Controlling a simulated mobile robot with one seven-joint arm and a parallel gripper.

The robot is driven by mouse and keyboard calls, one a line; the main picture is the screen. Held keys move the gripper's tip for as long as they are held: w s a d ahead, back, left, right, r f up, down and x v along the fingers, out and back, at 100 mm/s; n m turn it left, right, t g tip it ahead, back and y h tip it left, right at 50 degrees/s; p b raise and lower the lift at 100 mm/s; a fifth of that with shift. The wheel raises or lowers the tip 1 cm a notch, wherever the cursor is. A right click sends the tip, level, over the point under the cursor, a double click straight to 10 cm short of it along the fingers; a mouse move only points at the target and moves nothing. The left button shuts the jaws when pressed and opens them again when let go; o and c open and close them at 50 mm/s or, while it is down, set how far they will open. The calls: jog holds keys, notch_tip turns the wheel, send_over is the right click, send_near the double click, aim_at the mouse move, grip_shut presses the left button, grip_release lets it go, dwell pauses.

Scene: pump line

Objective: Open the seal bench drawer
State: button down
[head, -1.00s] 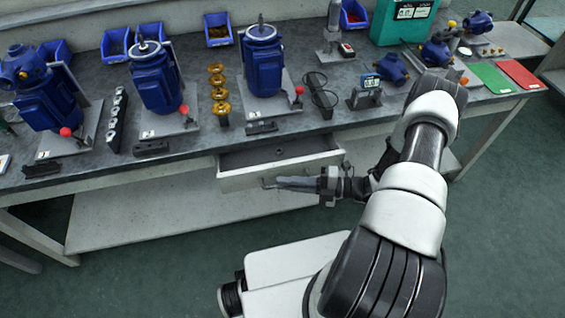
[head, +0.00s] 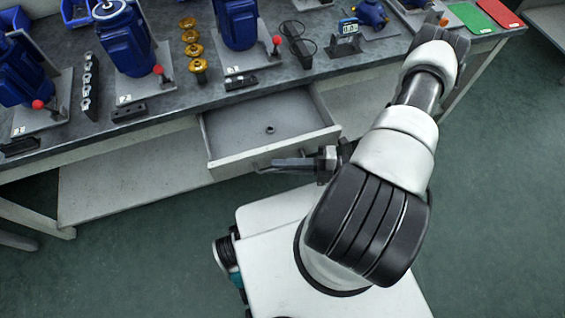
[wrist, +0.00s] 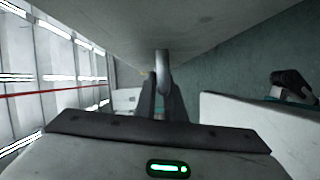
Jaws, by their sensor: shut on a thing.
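The seal bench drawer (head: 232,163) stands pulled out from under the bench top in the head view. A small dark ring (head: 270,129) lies on its floor. My gripper (head: 262,168) is at the drawer's front face, shut on the drawer handle. In the wrist view the pale handle (wrist: 163,72) stands between the dark fingers of my gripper (wrist: 162,100), close under the drawer front. In the head view the fingers partly hide the handle.
The bench top (head: 180,107) carries blue pumps (head: 125,38), brass parts (head: 198,68) and black glasses (head: 297,42) above the drawer. A lower shelf (head: 130,195) runs beneath. Open green floor (head: 130,270) lies in front.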

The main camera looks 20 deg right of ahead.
jog(key=c, duration=1.8)
grip_release()
jog(key=shift+d, duration=0.1)
jog(key=shift+c, duration=0.2)
jog(key=v, duration=1.7)
jog(key=shift+d, duration=0.2)
